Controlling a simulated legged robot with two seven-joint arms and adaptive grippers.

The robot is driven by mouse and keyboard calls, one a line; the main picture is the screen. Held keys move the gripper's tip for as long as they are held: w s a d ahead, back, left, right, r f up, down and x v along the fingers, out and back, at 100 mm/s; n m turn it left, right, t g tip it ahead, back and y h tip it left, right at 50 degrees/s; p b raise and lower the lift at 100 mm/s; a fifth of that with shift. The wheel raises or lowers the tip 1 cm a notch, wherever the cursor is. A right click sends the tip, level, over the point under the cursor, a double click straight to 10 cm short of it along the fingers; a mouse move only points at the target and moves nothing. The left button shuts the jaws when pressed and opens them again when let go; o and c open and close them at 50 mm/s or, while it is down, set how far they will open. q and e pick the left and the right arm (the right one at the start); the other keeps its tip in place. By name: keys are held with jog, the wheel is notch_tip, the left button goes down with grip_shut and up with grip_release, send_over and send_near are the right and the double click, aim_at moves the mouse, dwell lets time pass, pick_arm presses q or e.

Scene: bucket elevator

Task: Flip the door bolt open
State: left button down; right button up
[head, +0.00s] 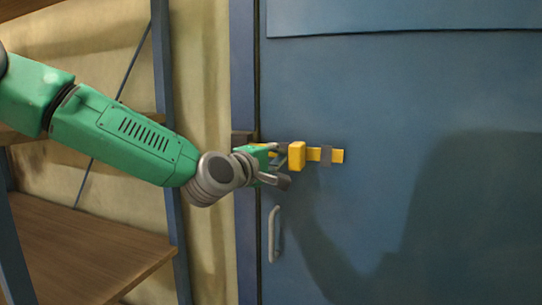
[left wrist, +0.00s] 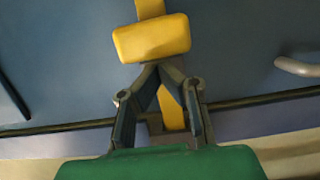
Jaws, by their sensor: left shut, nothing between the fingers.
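My left gripper (head: 284,166) is at the left side of this handle, in front of the bar. In the left wrist view the handle (left wrist: 152,38) is just beyond the fingertips of my left gripper (left wrist: 158,68), which meet with nothing between them. I cannot tell whether the fingertips touch the handle. My right gripper is not in view.
A grey door pull (head: 273,234) is below the bolt; it also shows at the right of the left wrist view (left wrist: 297,67). Wooden shelving (head: 85,250) stands at the left, under my left arm. The space in front of the door to the right is clear.

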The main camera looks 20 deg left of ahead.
aim_at(317, 154)
pick_arm(q)
jog(key=shift+d, duration=0.15)
jog(key=d, duration=0.6)
jog(key=shift+s+d+b, duration=0.1)
jog(key=shift+d+b, duration=0.2)
jog(key=shift+d, duration=0.05)
jog(key=shift+a, duration=0.15)
